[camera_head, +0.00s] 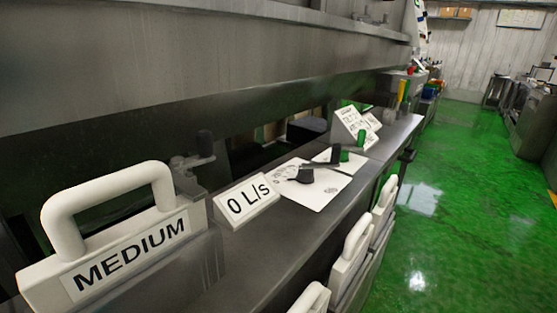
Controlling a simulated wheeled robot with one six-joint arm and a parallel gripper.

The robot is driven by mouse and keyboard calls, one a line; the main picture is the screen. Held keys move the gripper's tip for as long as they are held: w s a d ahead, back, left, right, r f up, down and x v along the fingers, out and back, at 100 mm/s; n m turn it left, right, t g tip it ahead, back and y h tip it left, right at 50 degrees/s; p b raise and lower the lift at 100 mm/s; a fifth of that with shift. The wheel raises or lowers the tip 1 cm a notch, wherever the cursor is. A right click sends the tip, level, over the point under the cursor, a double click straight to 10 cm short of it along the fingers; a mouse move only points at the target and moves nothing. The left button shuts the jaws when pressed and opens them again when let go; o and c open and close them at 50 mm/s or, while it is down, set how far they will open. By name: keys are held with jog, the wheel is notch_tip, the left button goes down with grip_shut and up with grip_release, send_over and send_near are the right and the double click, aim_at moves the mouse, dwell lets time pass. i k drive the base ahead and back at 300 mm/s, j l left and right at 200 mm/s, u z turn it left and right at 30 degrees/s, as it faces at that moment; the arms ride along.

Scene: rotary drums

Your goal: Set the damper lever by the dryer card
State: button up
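My gripper is not in view. A dark lever (326,162) with black round ends lies over a white marked plate (318,194) on the metal ledge, right of the middle. A green-knobbed control (345,155) stands just behind it. A metal crank with a dark knob (205,143) sticks out at the left. I cannot tell which of these is the damper lever. A tilted white card (352,122) with handwritten lines stands farther along the ledge; its words are too small to read, and I cannot tell if it is the dryer card.
A white "0 L/S" sign (246,202) stands on the ledge (270,245). A white-handled "MEDIUM" block (125,257) fills the near left. White handles (356,247) line the ledge's front. The green floor (450,210) at right is open; a metal bench (530,120) bounds it.

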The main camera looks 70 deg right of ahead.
aim_at(305, 176)
jog(key=z, duration=2.05)
